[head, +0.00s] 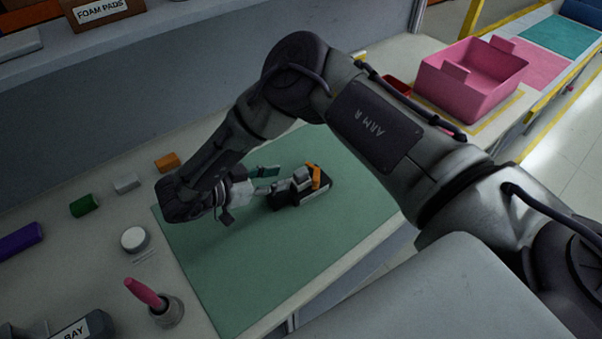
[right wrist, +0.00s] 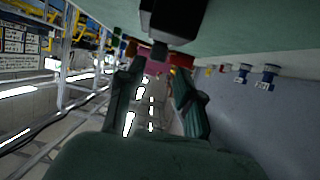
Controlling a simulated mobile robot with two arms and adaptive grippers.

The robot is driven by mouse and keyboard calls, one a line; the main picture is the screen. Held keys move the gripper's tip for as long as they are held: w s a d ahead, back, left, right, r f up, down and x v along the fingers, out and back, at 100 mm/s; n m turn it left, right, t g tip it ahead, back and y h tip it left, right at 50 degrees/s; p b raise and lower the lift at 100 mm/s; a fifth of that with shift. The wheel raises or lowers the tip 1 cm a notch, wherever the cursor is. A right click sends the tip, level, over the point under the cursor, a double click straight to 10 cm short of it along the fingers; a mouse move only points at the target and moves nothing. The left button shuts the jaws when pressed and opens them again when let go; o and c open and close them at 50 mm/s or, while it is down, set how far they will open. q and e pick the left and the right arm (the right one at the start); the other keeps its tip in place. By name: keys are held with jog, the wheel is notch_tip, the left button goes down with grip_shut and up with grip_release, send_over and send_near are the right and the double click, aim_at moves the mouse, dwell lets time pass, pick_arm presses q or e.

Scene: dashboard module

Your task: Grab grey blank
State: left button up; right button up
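A pale grey block (head: 126,183), the likely grey blank, lies on the table at the left, between a green and an orange block. My right gripper (head: 267,181) is over the green mat, well right of that block. It points at a black module (head: 290,199) carrying a grey piece (head: 302,175) and an orange piece (head: 316,177). In the right wrist view my gripper's fingers (right wrist: 158,68) are apart with nothing between them. The dark module (right wrist: 175,18) shows upside down above them. I cannot tell whether they touch it. My left gripper is not in view.
The green mat (head: 225,275) is otherwise clear. A green block (head: 84,205), orange block (head: 167,162), purple block (head: 18,242), white round piece (head: 134,239) and pink-handled tool (head: 146,293) stand left. A pink bin (head: 470,82) stands at right.

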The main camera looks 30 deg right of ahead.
aim_at(296, 174)
jog(key=shift+d+p, duration=0.4)
jog(key=shift+d, duration=0.1)
jog(key=p+x, duration=0.1)
jog(key=x, duration=0.2)
jog(key=shift+s+d+f+p, duration=0.1)
jog(key=shift+d+p, duration=0.25)
jog(key=shift+d, duration=0.05)
jog(key=shift+d+f, duration=0.2)
jog(key=shift+d, duration=0.05)
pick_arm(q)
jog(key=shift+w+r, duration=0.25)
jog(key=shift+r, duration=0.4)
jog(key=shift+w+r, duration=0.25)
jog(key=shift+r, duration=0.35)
pick_arm(e)
jog(key=shift+a, duration=0.1)
jog(key=c, duration=0.5)
